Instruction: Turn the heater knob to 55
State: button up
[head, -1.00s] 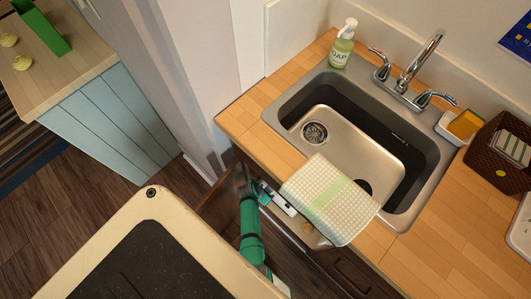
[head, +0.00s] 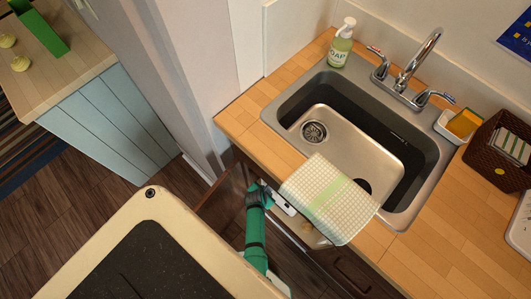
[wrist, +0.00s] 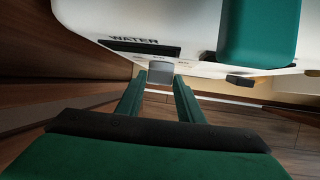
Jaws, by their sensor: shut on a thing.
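In the wrist view the white heater (wrist: 95,22) fills the top, with the word WATER and a dark strip on its face. Its small grey knob (wrist: 160,68) sticks out below small markings that are too small to read. My gripper (wrist: 160,80) has its two green fingers on either side of the knob, shut on it. The knob's pointer and the value it is set to cannot be made out. In the head view my green arm reaches into the open cabinet under the sink, and the knob and fingertips are hidden there.
A checked towel (head: 325,195) hangs over the counter's front edge, close above my arm. An open cabinet door (head: 222,200) stands left of my arm. The sink (head: 350,140), soap bottle (head: 341,45) and basket (head: 490,150) are on the counter. Wooden floor shows in the wrist view.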

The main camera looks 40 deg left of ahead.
jog(key=shift+s+d+f+m+y, duration=0.1)
jog(key=shift+s+d+m+y, duration=0.1)
jog(key=shift+y, duration=0.6)
jog(key=shift+s+d+f+m+y, duration=0.1)
jog(key=shift+d+y, duration=0.1)
jog(key=shift+y, duration=0.6)
jog(key=shift+w+d+y, duration=0.1)
jog(key=shift+y, duration=0.3)
jog(key=o, duration=1.1)
jog(key=shift+c, duration=0.2)
jog(key=shift+w, duration=0.1)
jog(key=v, duration=1)
jog(key=shift+s+r, duration=0.25)
jog(key=shift+s, duration=0.1)
jog(key=shift+d, duration=0.2)
